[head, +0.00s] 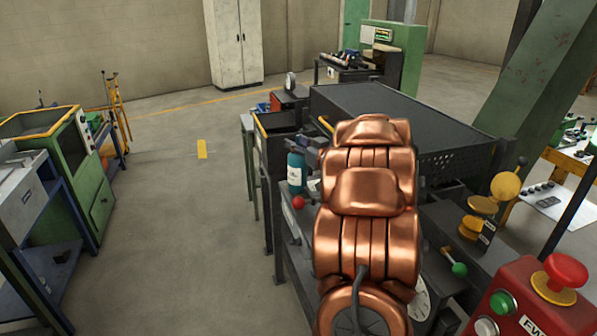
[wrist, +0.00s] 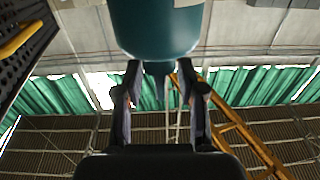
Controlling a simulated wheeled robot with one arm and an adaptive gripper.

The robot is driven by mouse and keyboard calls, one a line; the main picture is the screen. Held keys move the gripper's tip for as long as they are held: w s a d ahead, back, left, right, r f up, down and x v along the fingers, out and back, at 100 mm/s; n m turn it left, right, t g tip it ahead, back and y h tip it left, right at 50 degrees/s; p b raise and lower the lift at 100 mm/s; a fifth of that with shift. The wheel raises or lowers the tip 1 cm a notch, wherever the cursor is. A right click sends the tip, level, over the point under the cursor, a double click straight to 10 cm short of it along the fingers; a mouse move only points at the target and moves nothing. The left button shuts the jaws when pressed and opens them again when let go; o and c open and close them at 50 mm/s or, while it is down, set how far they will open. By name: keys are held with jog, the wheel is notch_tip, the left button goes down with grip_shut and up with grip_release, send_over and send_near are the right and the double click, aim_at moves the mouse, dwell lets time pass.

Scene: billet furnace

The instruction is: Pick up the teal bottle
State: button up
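The teal bottle (head: 296,172) stands upright near the left edge of a dark machine bench in the head view, left of my copper arm. It has a pale label. In the wrist view the teal bottle (wrist: 157,28) fills the top middle, cut off by the upper edge, with its narrower dark end pointing toward my gripper. My gripper (wrist: 159,72) is open, one finger on each side of that narrow end. Gaps show beside it, and I see no clear contact. In the head view my arm mostly hides the gripper.
A red ball-topped knob (head: 298,202) stands just below the bottle. A long dark machine cover (head: 390,105) lies behind my arm. A red control box (head: 530,300) is at the lower right. The floor (head: 190,220) to the left is clear, up to a green machine (head: 90,165).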

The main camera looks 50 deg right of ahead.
grip_shut()
dwell(0.6)
